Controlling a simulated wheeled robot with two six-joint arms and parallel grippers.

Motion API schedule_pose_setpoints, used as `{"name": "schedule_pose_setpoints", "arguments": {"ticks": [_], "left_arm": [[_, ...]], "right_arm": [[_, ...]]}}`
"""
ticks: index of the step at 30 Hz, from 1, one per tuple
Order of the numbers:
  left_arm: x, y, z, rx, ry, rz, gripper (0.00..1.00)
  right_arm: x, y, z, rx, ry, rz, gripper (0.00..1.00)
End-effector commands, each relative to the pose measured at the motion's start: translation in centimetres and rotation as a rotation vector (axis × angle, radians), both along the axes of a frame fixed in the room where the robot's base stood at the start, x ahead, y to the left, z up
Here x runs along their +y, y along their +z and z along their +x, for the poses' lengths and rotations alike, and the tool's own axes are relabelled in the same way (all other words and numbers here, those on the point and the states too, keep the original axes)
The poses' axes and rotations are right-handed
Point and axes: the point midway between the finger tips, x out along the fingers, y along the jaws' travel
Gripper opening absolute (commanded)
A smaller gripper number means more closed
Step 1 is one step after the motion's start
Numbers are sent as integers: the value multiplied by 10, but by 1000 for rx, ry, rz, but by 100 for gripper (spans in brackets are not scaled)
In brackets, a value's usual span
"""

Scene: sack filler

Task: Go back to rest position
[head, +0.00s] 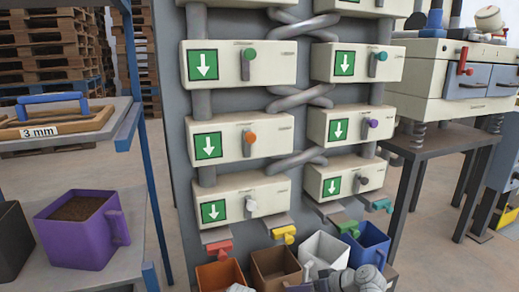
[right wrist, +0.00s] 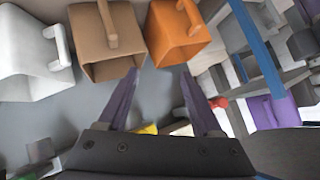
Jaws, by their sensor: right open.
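My right gripper (right wrist: 160,88) shows in the right wrist view with its two purple fingers spread apart and nothing between them. In the head view, grey parts of my right arm show at the bottom edge, in front of the white bin (head: 325,249) and the blue bin (head: 368,243); the fingertips cannot be made out there. In the right wrist view an orange bin (right wrist: 177,30), a brown bin (right wrist: 106,40) and a white bin (right wrist: 35,55) lie beyond the fingers, apart from them. My left gripper cannot be made out in either view.
A grey filler column with cream boxes (head: 238,137) and coloured knobs stands ahead. Red (head: 218,247), yellow (head: 284,234) and other spouts jut above the bins. At left, a blue-posted shelf holds a filled purple container (head: 80,232) and a 3 mm sieve (head: 55,120). A machine table (head: 450,142) stands right.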

Motion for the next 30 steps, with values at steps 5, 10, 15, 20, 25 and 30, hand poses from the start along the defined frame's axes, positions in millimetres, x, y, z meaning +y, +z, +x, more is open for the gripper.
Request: {"name": "schedule_pose_setpoints", "arguments": {"ticks": [5, 10, 15, 20, 25, 30], "left_arm": [[0, 44, 0, 2, -3, 2, 0], [0, 67, 0, 3, -5, 2, 0], [1, 84, -1, 3, -7, 2, 0], [1, 102, -1, 4, -8, 3, 0], [0, 137, -1, 4, -7, 2, 0], [0, 177, -1, 4, -5, 1, 0]], "right_arm": [[61, -9, -64, 308, 93, -245, 66], [73, -12, -109, 484, 65, -489, 66], [72, -2, -136, 561, -7, -689, 66], [68, 18, -153, 584, -92, -848, 66], [67, 53, -150, 587, -93, -833, 66], [67, 93, -150, 588, -94, -831, 66]]}}
